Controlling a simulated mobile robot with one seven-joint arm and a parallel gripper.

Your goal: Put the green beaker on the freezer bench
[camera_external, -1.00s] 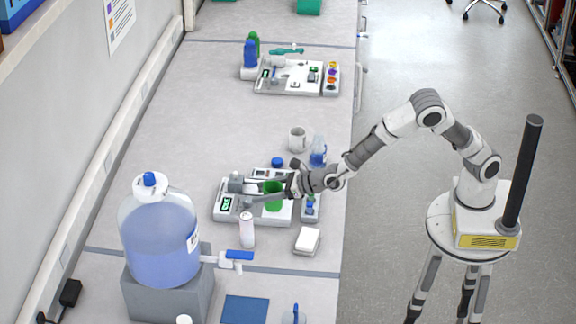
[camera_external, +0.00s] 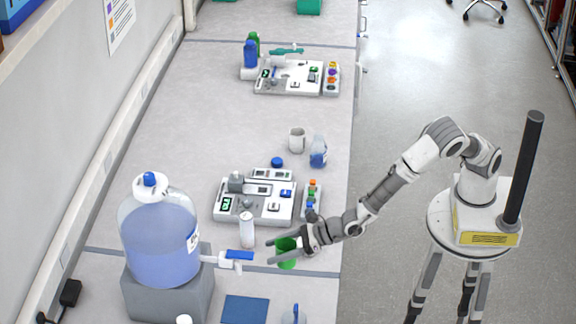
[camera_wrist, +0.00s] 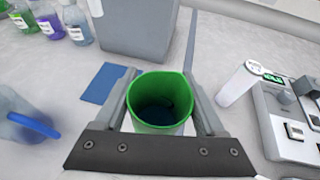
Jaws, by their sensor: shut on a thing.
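The green beaker (camera_external: 287,261) is upright between the two fingers of my gripper (camera_external: 271,252), over the near part of the long grey bench. In the wrist view the beaker (camera_wrist: 160,88) is open-topped, looks dark inside, and has a finger of my gripper (camera_wrist: 161,96) against each side. My gripper is shut on it. I cannot tell how high the beaker is above the bench top. The freezer bench is not clearly identifiable in these views.
A blue carboy with a tap (camera_external: 238,256) stands on a grey block at left. A white bottle (camera_external: 247,230) and a white instrument (camera_external: 240,216) are close to the gripper. A blue mat (camera_external: 245,309) lies in front. Bench at upper left (camera_external: 190,110) is clear.

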